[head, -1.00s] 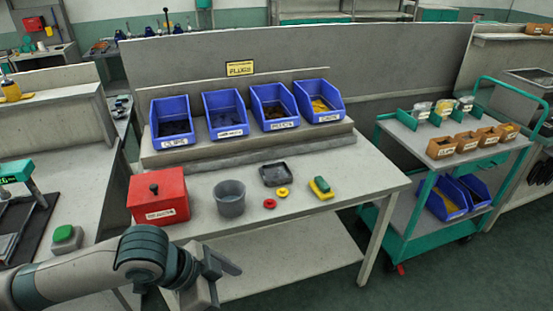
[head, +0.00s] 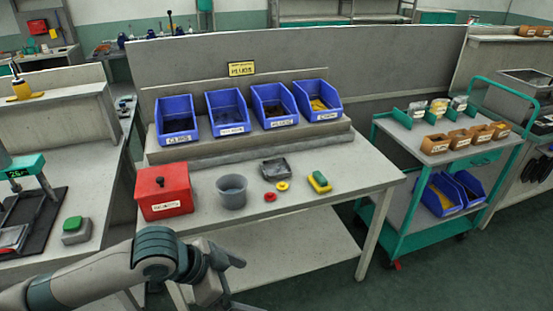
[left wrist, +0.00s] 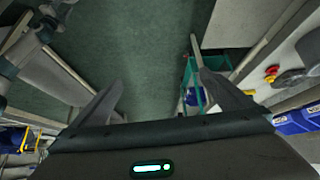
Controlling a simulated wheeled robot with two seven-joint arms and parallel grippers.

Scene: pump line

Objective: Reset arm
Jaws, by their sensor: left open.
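My left gripper (head: 232,262) is low in front of the table's front edge in the head view, with nothing between its fingers. In the left wrist view its two fingers (left wrist: 160,95) stand wide apart over green floor. My right gripper is in neither view. On the table (head: 335,190) stand a red box (head: 163,192) with a black knob, a grey cup (head: 231,192), a small dark tray (head: 275,168), a red ring (head: 270,197), a yellow ring (head: 282,186) and a green and yellow block (head: 319,182).
Several blue bins (head: 228,113) stand on the raised shelf at the table's back. A green cart (head: 385,235) with small orange bins (head: 436,144) stands at the right. A side bench with a scale (head: 22,167) and a green button box (head: 76,230) is at the left.

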